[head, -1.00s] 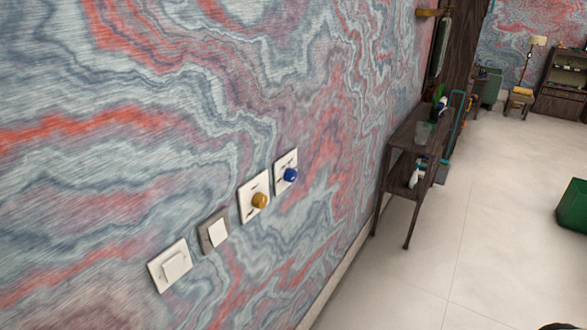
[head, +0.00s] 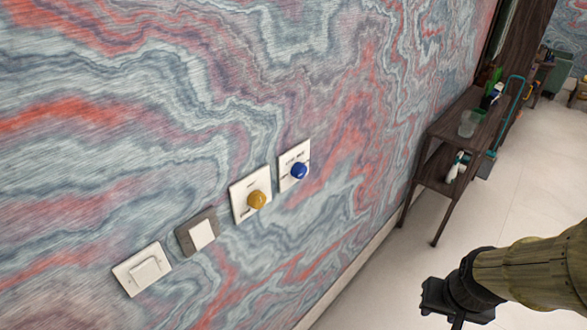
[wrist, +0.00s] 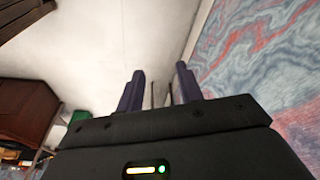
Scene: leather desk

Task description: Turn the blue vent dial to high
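The blue vent dial (head: 299,170) is a round knob on a white wall plate (head: 286,184), the farthest right of a row of wall fittings. Small markings on its plate are too small to read. My gripper (head: 450,318) is at the lower right of the head view, well away from the wall and the dial, partly cut off by the bottom edge. In the wrist view my gripper (wrist: 160,88) shows two dark fingers set apart with nothing between them. The dial is not in the wrist view.
Left of the blue dial are a yellow dial (head: 257,200), a grey-framed switch (head: 201,235) and a white switch (head: 144,270). A dark wooden shelf table (head: 447,165) with items stands against the wall at right. The floor before the wall is clear.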

